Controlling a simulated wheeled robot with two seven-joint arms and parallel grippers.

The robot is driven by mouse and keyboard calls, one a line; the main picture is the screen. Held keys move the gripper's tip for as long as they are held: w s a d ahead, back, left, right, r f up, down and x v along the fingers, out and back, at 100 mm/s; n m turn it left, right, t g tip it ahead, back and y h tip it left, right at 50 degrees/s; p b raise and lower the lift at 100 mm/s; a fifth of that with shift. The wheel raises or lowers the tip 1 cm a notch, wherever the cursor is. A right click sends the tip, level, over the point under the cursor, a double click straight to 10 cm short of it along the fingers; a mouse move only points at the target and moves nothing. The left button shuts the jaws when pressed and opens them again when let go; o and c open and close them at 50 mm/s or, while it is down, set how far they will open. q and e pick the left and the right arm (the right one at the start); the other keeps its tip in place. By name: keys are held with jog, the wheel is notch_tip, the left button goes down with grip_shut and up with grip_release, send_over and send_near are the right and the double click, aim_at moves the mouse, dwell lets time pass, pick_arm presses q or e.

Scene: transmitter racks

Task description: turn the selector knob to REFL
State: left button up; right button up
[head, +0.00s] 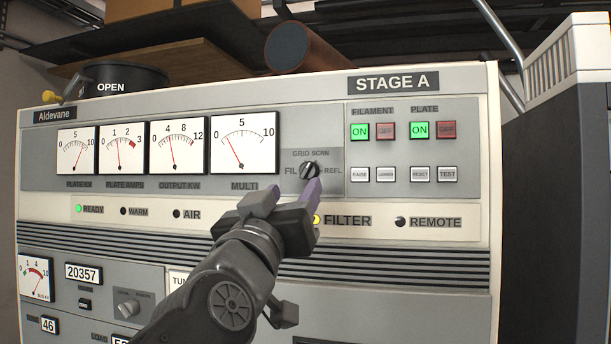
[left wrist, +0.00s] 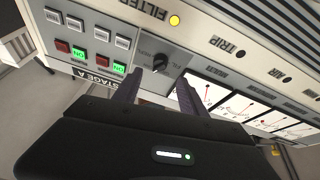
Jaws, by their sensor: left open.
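The selector knob (head: 309,170) is a small black knob with a light pointer mark on the grey panel of the STAGE A rack. Labels FIL, GRID, SCRN and REFL stand around it. I cannot tell surely which label the pointer faces. My left gripper (head: 293,194) is open, its two purple-grey fingers pointing at the panel just below the knob. In the left wrist view the knob (left wrist: 161,63) shows upside down, ahead of and between the open fingertips (left wrist: 160,78), apparently not touched. My right gripper is in neither view.
The MULTI meter (head: 242,142) is left of the knob. Lit green FILAMENT (head: 360,131) and PLATE (head: 420,130) ON buttons and several white buttons are to its right. Status lamps, including a yellow one by FILTER (head: 347,220), run below. A brown cylinder (head: 299,50) lies on top.

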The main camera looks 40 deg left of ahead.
aim_at(305, 174)
pick_arm(q)
jog(key=p+x, duration=0.2)
jog(key=x, duration=0.4)
jog(key=shift+w+r+p, duration=0.2)
jog(key=shift+w+p, duration=0.05)
jog(key=shift+p, duration=0.15)
jog(key=shift+w+a+r, duration=0.2)
jog(key=shift+w+a, duration=0.1)
jog(key=shift+w, duration=0.3)
jog(key=shift+c, duration=0.6)
grip_shut()
